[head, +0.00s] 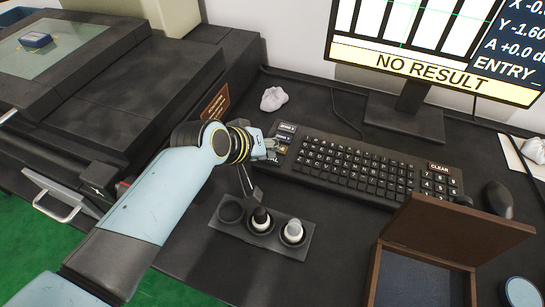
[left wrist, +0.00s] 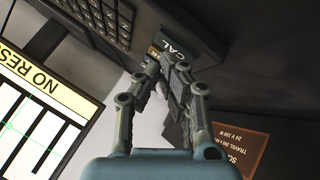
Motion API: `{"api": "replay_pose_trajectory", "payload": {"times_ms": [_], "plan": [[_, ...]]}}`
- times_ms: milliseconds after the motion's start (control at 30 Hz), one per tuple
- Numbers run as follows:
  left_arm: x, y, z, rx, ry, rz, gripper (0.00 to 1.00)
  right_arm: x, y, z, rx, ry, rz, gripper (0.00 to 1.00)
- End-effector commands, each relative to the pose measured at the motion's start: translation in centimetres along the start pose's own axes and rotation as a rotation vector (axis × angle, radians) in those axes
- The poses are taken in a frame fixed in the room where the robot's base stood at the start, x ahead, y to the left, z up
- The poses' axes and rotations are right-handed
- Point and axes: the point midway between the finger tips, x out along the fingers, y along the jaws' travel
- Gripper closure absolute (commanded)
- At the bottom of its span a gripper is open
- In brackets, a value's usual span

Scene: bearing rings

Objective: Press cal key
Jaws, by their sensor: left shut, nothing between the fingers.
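The black keyboard (head: 355,168) lies on the dark desk below the monitor. A short column of labelled keys (head: 287,128) stands at its left end. In the left wrist view the label CAL (left wrist: 180,48) shows at the keyboard's edge, just beyond my fingertips. My left gripper (head: 272,150) is at the lower left end of the keyboard, beside that key column. In the left wrist view its fingers (left wrist: 162,72) are closed together and hold nothing. They partly hide the keys there, and I cannot tell whether they touch one. My right gripper is not in view.
The monitor (head: 435,60) reads NO RESULT. A holder (head: 225,228) with two bottle-like items stands below the keyboard. An open wooden box (head: 455,230) and a mouse (head: 498,199) are at the right. Crumpled white paper (head: 274,99) lies behind the gripper.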

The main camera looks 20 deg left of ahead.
Motion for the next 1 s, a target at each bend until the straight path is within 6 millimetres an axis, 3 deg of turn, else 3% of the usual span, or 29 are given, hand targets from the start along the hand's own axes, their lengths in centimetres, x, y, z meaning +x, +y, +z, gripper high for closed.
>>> {"api": "replay_pose_trajectory", "payload": {"times_ms": [733,1000], "plan": [[0.4,-0.3,0.3,0.0,-0.001,0.0,1.0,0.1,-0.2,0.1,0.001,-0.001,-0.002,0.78],[-0.4,0.3,-0.3,0.0,0.0,0.0,1.0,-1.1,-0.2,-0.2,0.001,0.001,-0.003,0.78]]}}
